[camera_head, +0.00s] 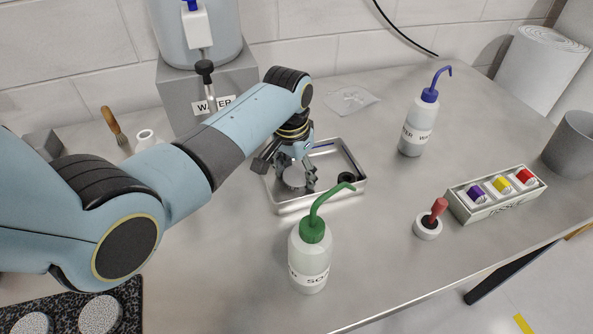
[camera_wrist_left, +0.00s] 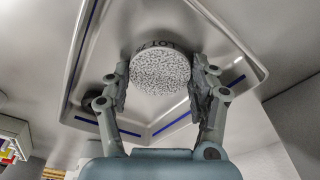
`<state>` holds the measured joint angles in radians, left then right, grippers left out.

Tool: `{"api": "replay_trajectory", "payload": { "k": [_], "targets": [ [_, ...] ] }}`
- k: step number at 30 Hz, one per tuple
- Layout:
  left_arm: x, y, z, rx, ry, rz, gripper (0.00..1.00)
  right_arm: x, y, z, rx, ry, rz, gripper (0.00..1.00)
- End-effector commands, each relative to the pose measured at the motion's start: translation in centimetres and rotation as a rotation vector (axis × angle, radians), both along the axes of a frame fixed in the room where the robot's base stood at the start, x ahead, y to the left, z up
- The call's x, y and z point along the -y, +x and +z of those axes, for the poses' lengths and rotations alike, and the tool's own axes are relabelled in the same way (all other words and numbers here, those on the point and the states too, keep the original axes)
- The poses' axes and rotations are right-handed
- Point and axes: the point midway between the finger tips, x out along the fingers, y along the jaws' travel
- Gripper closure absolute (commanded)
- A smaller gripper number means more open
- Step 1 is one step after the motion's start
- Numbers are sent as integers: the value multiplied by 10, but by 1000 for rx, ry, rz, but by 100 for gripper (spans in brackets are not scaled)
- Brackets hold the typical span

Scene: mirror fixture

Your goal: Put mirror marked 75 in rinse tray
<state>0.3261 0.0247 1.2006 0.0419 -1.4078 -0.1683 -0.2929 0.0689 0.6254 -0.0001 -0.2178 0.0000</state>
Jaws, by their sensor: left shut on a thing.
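My left gripper (camera_head: 297,180) is shut on a round mirror (camera_head: 293,176), one finger on each side. It holds the mirror over or inside the metal rinse tray (camera_head: 322,197); the height above the tray floor is hard to tell. In the left wrist view the mirror (camera_wrist_left: 160,74) shows a speckled grey face and a pale rim with dark lettering, "LOT" and a digit like 7; the full number is not readable. The rinse tray (camera_wrist_left: 88,62) spreads behind it with blue strips along its sides. A small dark round thing (camera_head: 346,179) is in the tray's right corner. My right gripper is out of view.
A green-capped bottle (camera_head: 310,262) stands just in front of the tray. A blue-capped bottle (camera_head: 418,128), a red-handled tool in a white base (camera_head: 428,226) and a vial rack (camera_head: 500,195) are to the right. A dark pad with discs (camera_head: 120,296) is lower left.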

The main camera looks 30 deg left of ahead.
Motion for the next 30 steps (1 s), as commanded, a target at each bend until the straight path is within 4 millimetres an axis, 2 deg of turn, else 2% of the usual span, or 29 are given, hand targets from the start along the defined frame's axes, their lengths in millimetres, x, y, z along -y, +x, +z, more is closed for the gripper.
{"api": "replay_trajectory", "payload": {
  "k": [1, 6, 14, 17, 20, 30],
  "targets": [
    [0, 0, -1, 0, 0, 0, 36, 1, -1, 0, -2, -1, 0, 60],
    [0, 0, -1, 0, 0, 0, 16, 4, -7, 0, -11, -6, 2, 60],
    [0, 0, 0, 0, 0, 0, 16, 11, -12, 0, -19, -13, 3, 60],
    [0, 0, 8, 2, 0, 0, 16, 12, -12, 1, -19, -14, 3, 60],
    [-1, -1, 24, 4, 0, 0, 16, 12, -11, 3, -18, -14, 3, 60],
    [-2, -10, 97, 3, 1, 0, 16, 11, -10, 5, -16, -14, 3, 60]
  ]
}}
